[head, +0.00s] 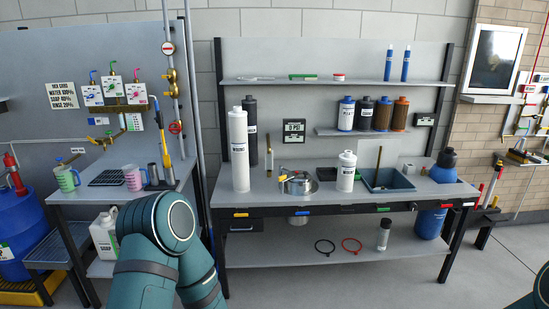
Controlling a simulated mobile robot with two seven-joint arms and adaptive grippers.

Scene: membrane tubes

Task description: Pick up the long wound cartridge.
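A tall white cylinder (238,152) stands upright at the left end of the grey workbench (320,196). It looks like the long wound cartridge, but its label and surface are too small to read. A tall dark cylinder (251,120) stands just behind it and is partly hidden by it. A shorter white cylinder (346,172) stands upright farther right. My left arm's teal links rise at the lower left, in front of the gap between the benches. A bit of my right arm shows at the lower right edge. Neither gripper shows.
A steel pot (298,184) sits right of the tall cylinders, and a blue-grey basin (388,181) farther right. Shelves (340,82) with cartridges and blue bottles hang above. A side bench (85,194) with jugs stands left. The bench front between pot and short cylinder is clear.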

